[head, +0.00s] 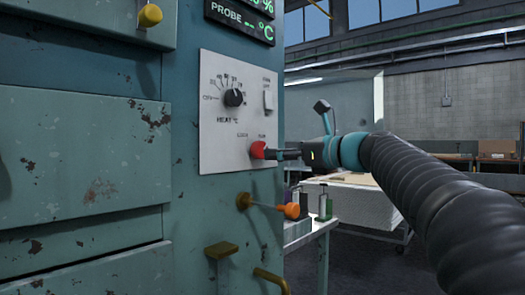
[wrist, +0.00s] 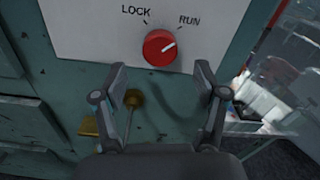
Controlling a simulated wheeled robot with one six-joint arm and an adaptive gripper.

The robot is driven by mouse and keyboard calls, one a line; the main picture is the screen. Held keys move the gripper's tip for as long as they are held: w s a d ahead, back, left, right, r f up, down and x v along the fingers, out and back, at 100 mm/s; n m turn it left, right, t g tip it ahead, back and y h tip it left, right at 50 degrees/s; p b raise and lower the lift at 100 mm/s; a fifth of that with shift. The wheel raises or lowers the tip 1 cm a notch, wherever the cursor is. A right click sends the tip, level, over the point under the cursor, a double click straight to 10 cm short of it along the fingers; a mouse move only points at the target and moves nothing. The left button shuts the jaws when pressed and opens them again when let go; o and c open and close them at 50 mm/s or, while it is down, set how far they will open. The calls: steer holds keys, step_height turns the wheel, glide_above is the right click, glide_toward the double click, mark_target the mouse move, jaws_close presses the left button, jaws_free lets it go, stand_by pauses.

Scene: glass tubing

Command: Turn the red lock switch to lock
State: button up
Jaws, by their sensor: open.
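The red lock switch (wrist: 159,45) is a round knob low on a pale control plate (wrist: 85,20). Its white line points up and right, toward the RUN mark; LOCK is printed to its upper left. In the head view the red switch (head: 257,150) shows at the plate's lower right. My gripper (wrist: 164,75) is open, its two fingers spread below and to either side of the knob in the wrist view, with nothing between them. In the head view my gripper (head: 283,153) is right beside the switch, coming from the right; whether it touches cannot be told.
Above on the plate are a black heat dial (head: 234,97) and a white rocker switch (head: 268,100). Below, an orange-ended lever (head: 291,211) and brass handles (head: 221,251) stick out from the cabinet. A bench (head: 318,229) with bottles stands behind at the right.

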mark_target(258, 150)
steer(key=x, duration=0.6)
steer(key=shift+a, duration=0.1)
steer(key=c, duration=1.1)
